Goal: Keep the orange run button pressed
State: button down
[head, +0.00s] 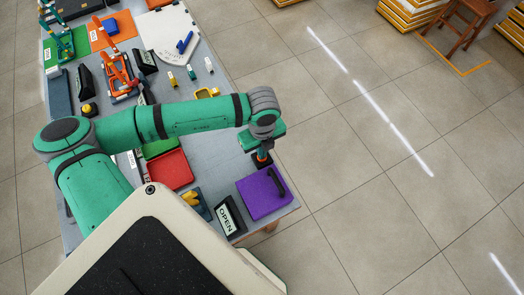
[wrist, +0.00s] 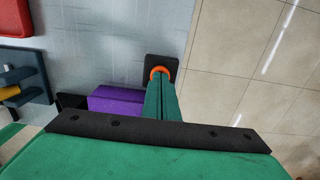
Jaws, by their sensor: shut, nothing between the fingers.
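The orange run button (wrist: 159,69) sits on a small black base (wrist: 152,59) at the table's edge. In the wrist view, my gripper (wrist: 160,80) has its green fingers together, with the tips over the button and covering much of it. An orange rim shows around the tips. In the head view, my gripper (head: 262,151) points down onto the button near the table's right edge. The tips look to be at the button's top; how far it is pushed in cannot be told. My gripper is shut and holds nothing.
A purple box (head: 258,198) with a dark handle and a black OPEN sign (head: 228,218) stand near the button. A red tray (head: 170,170) is to the left. Open tiled floor (head: 400,150) lies to the right.

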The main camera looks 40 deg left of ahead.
jog(key=shift+f, duration=0.25)
dwell(0.8)
jog(key=shift+r, duration=3)
